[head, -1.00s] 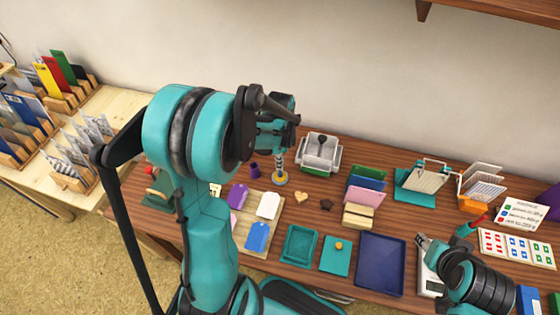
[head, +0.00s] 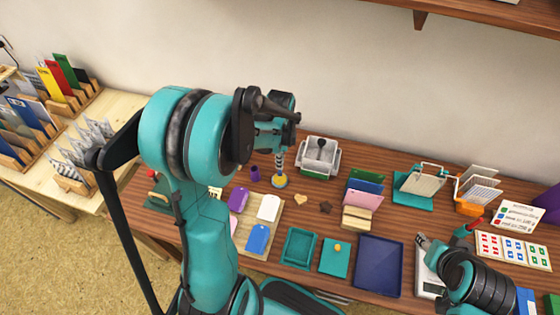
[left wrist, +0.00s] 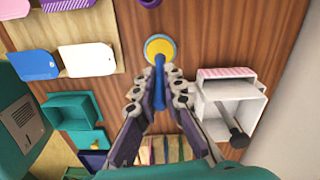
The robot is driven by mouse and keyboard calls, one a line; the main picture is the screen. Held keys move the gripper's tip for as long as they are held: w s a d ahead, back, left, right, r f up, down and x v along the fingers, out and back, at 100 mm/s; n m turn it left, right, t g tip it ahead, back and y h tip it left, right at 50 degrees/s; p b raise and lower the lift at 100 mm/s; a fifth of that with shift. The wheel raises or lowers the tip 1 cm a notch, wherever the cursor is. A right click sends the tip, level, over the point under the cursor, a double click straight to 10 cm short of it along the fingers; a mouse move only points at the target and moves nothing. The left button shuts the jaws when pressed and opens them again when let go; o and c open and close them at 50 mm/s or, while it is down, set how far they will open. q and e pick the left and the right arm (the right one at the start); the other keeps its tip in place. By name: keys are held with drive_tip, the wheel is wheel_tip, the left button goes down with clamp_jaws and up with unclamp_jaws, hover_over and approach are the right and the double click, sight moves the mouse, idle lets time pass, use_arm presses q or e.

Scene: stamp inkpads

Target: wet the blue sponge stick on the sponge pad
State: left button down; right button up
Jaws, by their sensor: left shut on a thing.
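My left gripper (left wrist: 165,76) is shut on the blue sponge stick (left wrist: 159,90) in the left wrist view. The far end of the stick shows at the round sponge pad (left wrist: 160,44), which is yellow with a blue rim. I cannot tell whether the stick touches the pad or hangs just above it. In the head view my left gripper (head: 280,160) points down over the sponge pad (head: 278,183), and the stick is hard to make out there. My right gripper (head: 430,240) is at the right, partly behind its own arm, and its fingers are unclear.
A white box-shaped device (head: 317,156) with a dark lever stands right of the pad. A purple cup (head: 255,173) is just left of it. A board with coloured tags (head: 268,208) lies in front. Teal (head: 298,248) and dark blue (head: 379,265) trays are nearer the table's front.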

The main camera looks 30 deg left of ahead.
use_arm(q)
drive_tip(key=shift+r+p, duration=1.5)
drive_tip(key=shift+r, duration=0.75)
drive_tip(key=shift+d+f, duration=0.1)
